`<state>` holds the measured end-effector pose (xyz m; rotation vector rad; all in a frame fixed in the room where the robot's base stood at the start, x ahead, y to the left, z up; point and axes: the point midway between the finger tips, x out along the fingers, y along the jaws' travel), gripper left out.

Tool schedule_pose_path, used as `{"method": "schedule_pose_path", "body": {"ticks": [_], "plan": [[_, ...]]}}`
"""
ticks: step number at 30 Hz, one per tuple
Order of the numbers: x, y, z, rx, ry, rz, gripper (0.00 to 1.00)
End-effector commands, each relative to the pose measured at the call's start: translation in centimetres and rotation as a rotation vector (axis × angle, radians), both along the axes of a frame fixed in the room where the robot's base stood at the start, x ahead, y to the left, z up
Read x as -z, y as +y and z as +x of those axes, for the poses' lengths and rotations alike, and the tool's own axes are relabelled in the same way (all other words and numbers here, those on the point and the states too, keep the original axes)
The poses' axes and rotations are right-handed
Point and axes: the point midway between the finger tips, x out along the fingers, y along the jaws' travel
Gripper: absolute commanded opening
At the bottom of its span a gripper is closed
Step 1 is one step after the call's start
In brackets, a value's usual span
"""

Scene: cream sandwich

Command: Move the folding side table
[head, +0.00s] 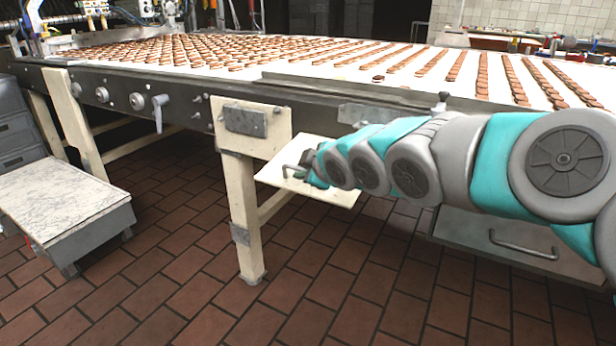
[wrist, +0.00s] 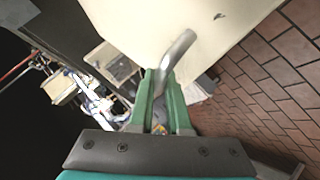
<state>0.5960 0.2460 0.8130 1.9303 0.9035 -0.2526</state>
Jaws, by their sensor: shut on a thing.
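The folding side table is a cream panel (head: 335,194) beside the conveyor's cream leg in the head view, just below the conveyor edge. It looks roughly flat, sticking out from the frame, and my arm covers part of it. In the wrist view the panel (wrist: 130,25) fills the upper middle. A bent metal handle (wrist: 180,48) stands out from it. My gripper (wrist: 165,76) has its green fingers closed around the handle's lower end. In the head view my gripper (head: 308,170) is at the handle, partly hidden by my own wrist.
A long conveyor (head: 220,85) carries rows of brown biscuits on a white belt. Its cream leg (head: 243,205) stands just left of the panel. A low grey cart with a marbled top (head: 62,195) is at left. A metal drawer (head: 520,243) sits below my arm. The brick floor in front is clear.

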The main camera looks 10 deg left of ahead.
Motion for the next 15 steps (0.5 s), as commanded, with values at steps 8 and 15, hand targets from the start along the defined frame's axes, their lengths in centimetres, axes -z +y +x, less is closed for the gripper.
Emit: {"method": "schedule_pose_path", "body": {"ticks": [8,15], "plan": [[-2.2,0.1,0.4,0.002,0.096,0.041,0.0],[-3.0,0.0,0.5,0.004,0.149,0.057,0.0]]}}
